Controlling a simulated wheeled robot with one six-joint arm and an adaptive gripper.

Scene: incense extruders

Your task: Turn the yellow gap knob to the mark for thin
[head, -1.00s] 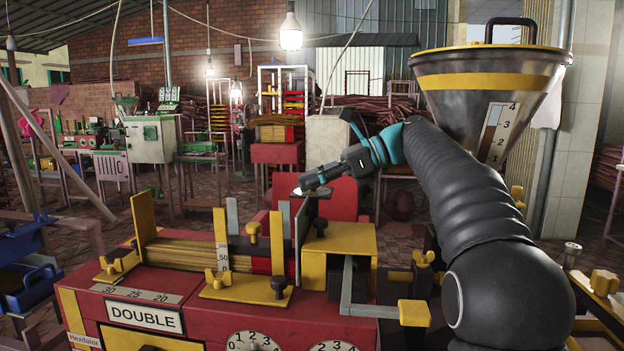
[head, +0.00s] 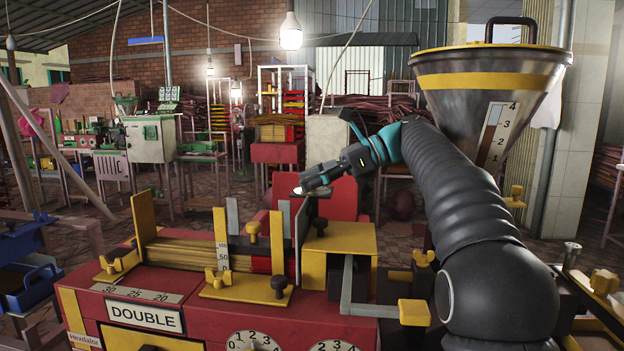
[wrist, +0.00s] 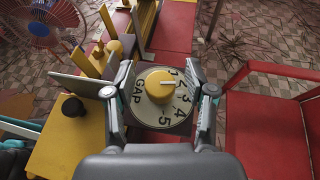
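The yellow gap knob (wrist: 160,85) sits in the middle of a pale round dial (wrist: 150,112) in the wrist view. The dial reads GAP and carries numerals up to 5. The knob's white pointer line points right, to just below the 1. The numeral there is not clear, and I see no word for thin. My gripper (wrist: 163,88) is open, with one finger on each side of the knob and visible space between.
A red machine labelled DOUBLE (head: 145,316) holds sticks between yellow posts. A black knob (wrist: 72,106) and a thin upright plate stand left of the dial. A large hopper (head: 490,90) stands behind my arm.

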